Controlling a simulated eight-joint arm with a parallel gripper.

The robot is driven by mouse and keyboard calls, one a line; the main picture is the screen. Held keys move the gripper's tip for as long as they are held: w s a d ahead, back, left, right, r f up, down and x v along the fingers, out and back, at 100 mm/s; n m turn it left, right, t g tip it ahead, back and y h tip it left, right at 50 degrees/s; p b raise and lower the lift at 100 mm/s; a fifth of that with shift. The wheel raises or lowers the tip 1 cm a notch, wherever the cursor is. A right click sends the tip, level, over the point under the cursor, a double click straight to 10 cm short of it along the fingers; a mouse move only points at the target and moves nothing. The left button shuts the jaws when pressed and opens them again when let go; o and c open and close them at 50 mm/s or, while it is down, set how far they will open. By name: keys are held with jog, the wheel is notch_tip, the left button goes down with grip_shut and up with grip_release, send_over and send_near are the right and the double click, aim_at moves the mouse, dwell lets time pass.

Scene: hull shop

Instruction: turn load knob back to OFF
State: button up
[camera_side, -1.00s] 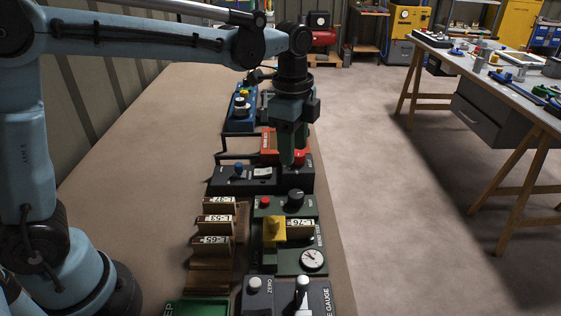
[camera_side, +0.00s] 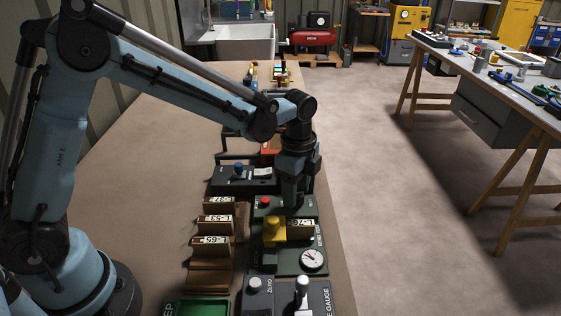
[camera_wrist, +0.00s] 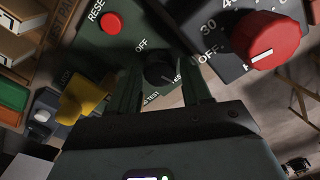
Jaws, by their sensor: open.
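The load knob (camera_wrist: 159,72) is round and black on a green test panel, with OFF printed at its upper left in the wrist view. A small white mark sits on its lower right side, away from OFF, near a partly hidden number. My gripper (camera_wrist: 163,84) is open, with one finger on each side of the knob; I cannot tell whether they touch it. In the side view my gripper (camera_side: 293,207) points down over the green bend tester (camera_side: 288,262) and hides most of the knob.
A red reset button (camera_wrist: 111,22) lies left of the knob. A large red knob (camera_wrist: 268,40) on a dark box is close on the right. A yellow part (camera_side: 273,229) and a round gauge (camera_side: 312,259) sit on the tester. Slotted wooden holders (camera_side: 212,245) stand left.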

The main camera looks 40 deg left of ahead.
jog(key=shift+f, duration=0.55)
jog(key=c, duration=0.8)
jog(key=shift+o, duration=0.2)
